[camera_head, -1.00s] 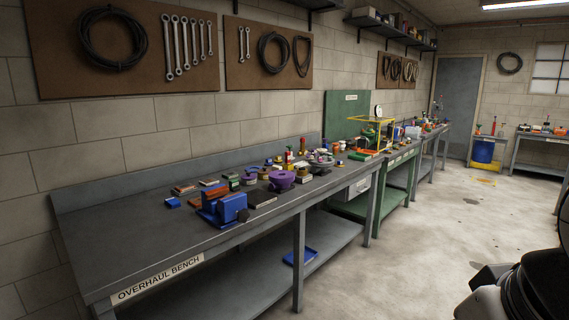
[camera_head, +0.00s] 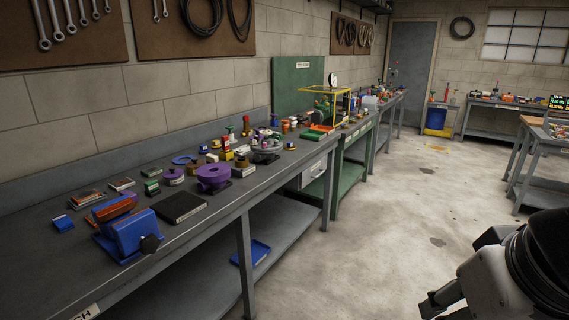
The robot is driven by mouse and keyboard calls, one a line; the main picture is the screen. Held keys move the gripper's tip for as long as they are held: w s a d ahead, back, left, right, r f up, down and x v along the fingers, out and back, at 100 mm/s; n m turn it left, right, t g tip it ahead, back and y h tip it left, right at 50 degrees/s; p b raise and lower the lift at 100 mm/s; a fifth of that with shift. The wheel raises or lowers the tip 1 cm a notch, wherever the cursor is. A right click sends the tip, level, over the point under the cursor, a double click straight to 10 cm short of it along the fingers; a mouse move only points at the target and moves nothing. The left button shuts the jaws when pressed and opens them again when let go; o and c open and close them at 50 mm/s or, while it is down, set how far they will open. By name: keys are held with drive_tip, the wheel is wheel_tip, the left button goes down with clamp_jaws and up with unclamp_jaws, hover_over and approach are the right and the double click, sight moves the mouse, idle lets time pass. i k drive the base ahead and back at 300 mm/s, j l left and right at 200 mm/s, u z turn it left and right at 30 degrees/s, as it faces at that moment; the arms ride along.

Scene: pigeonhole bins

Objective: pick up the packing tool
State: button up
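I cannot pick out a packing tool for certain among the small parts on the overhaul bench (camera_head: 150,262). The bench top holds a blue vise-like block (camera_head: 130,235), a dark flat plate (camera_head: 180,207), a purple flanged piece (camera_head: 213,177) and a grey round fixture (camera_head: 267,146). Several small pieces in red, yellow, green and purple stand close together behind these, too small to name. White and black links of my arm show at the lower right, over the floor and apart from the bench.
A blue tray (camera_head: 251,252) lies on the bench's lower shelf. A green bench (camera_head: 352,155) with a yellow frame (camera_head: 326,92) stands beyond. Another bench (camera_head: 490,102) is at the far wall, and a table stands at the right. The concrete floor (camera_head: 385,215) between is open.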

sight(225, 141)
drive_tip(key=i+l, duration=0.1)
drive_tip(key=i, duration=2.15)
drive_tip(key=i+u, duration=0.2)
drive_tip(key=i, duration=0.25)
drive_tip(key=i+l+u, duration=0.25)
drive_tip(key=i, duration=0.2)
drive_tip(key=i+l+u, duration=0.2)
drive_tip(key=i, duration=0.25)
